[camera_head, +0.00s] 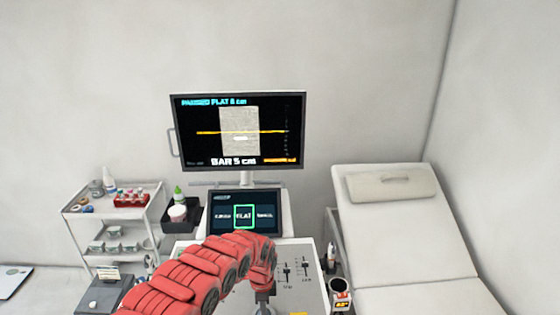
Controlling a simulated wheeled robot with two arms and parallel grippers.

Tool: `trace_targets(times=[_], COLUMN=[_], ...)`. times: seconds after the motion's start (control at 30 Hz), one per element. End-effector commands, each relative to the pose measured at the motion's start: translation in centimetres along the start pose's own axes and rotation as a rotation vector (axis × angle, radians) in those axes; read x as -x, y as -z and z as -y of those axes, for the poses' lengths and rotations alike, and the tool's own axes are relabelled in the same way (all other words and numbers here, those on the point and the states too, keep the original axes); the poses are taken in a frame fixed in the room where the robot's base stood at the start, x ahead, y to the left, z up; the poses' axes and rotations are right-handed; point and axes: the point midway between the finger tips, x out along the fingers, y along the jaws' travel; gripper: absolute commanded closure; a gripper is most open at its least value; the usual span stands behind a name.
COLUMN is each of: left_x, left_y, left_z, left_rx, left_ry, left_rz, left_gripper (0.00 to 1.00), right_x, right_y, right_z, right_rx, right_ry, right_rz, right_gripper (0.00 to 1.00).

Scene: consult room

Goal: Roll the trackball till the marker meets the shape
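The monitor (238,160) stands upright behind the console and shows a grey textured block. Text reads "FLAT 8 cm" above and "BAR 5 cm" below. My red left arm reaches over the console (312,290), and my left gripper (264,300) points down at its front. Its fingertips are at the picture's lower edge, too small to read. No trackball is visible; my arm covers much of the console. My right gripper is out of view.
A smaller screen (265,215) has "FLAT" boxed in green. Sliders (287,272) lie right of my gripper. A cup-like holder (340,292) is at the console's right edge, beside the couch (400,235). A supply cart (112,210) and a black bin (181,215) stand left.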

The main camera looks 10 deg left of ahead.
Motion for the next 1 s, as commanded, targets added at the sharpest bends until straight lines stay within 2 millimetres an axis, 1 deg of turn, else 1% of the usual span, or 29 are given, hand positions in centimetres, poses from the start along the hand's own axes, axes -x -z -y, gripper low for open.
trace_targets(times=[0.47,1.0], left_x=[0.2,3.7], left_y=[0.0,-0.1], left_z=[-0.1,-0.1], left_rx=[0.001,0.001], left_ry=[0.001,0.002], left_rz=[0.000,0.000], left_gripper=[1.00,1.00], right_x=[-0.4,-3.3], right_y=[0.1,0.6], right_z=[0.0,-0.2], right_rx=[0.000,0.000], right_ry=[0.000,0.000], right_rz=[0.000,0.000], right_gripper=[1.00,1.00])
